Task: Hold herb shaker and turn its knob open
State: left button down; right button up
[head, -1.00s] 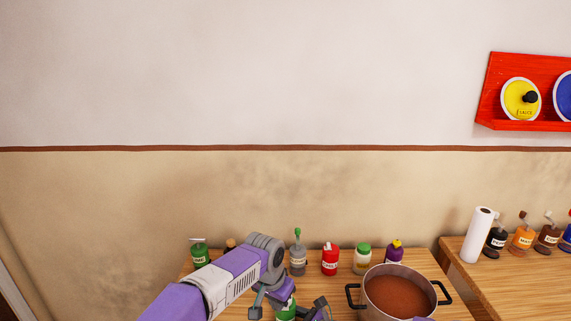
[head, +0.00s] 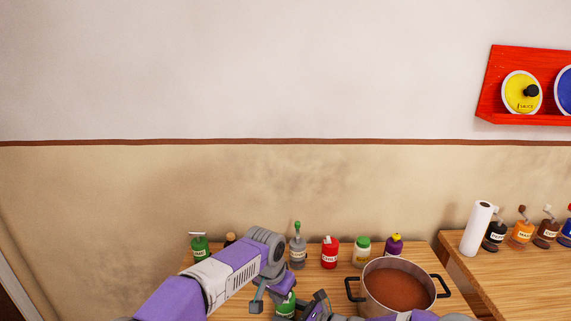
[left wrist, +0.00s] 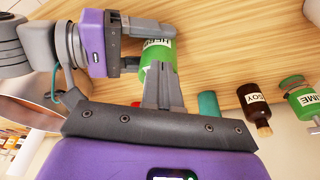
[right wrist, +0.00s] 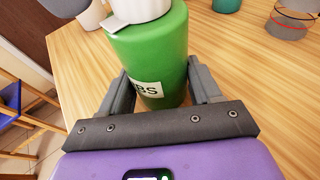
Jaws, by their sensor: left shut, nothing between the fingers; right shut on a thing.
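The herb shaker (head: 286,306) is a green bottle with a white label. In the right wrist view the shaker (right wrist: 152,55) stands between the fingers of my right gripper (right wrist: 163,90), which is shut on its body. Its white top is cut off by the upper edge. In the left wrist view my left gripper (left wrist: 164,85) is shut and empty, its fingertips in front of the shaker (left wrist: 156,62); I cannot tell whether they touch. My right gripper (left wrist: 118,47) shows beside it there. The knob is hidden in the head view.
A pot of brown sauce (head: 367,303) stands right of the grippers. Behind are a grey bottle (head: 298,254), a red bottle (head: 330,254), a white green-capped jar (head: 362,252) and a purple bottle (head: 393,245). A paper roll (head: 477,229) and several bottles stand at the right.

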pick_arm(q)
jog(key=w+v, duration=0.1)
jog(key=v, duration=0.4)
jog(key=shift+d+r, duration=0.2)
jog(key=shift+r, duration=0.35)
pick_arm(e)
jog(key=o, duration=1.2)
jog(key=shift+c, duration=0.2)
